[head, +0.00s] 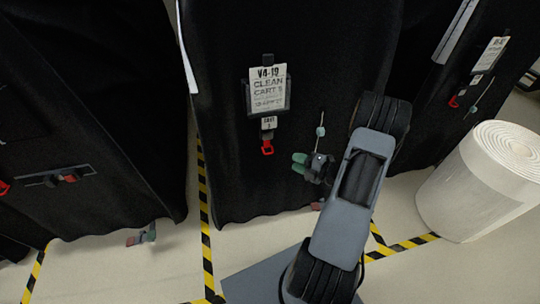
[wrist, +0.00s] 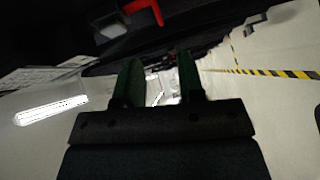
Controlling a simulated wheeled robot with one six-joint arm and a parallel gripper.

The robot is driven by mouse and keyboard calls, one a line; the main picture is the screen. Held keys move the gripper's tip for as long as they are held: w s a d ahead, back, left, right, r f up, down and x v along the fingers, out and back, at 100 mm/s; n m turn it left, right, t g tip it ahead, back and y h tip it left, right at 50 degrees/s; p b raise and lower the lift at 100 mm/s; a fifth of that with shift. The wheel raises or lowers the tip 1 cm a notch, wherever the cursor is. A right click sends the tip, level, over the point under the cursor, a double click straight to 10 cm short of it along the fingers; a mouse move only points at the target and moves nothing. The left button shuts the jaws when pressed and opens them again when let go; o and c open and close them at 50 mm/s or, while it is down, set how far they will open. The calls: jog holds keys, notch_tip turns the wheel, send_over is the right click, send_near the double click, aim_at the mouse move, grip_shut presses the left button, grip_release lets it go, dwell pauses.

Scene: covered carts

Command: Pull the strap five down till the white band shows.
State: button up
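A black covered cart (head: 235,60) stands in the middle, with a card reading "CLEAN CART 5" (head: 268,90) in a dark holder. Below the card hang a small white label (head: 268,123) and a red loop (head: 267,147), which I take to be strap five's end. The red loop also shows at the top of the wrist view (wrist: 158,15). I cannot make out a white band on the strap. My gripper (head: 299,163) is below and right of the loop, apart from it. In the wrist view its green fingers (wrist: 158,80) are spread with nothing held between them.
A thin cord with a pale green toggle (head: 320,131) hangs right of the loop, close to my arm. Other covered carts stand left (head: 80,110) and right (head: 435,110). A large white roll (head: 480,185) stands at right. Yellow-black tape (head: 205,220) marks the floor.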

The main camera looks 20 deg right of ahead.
aim_at(270, 153)
jog(key=b+x, duration=0.1)
jog(key=x, duration=1.1)
grip_shut()
dwell(0.3)
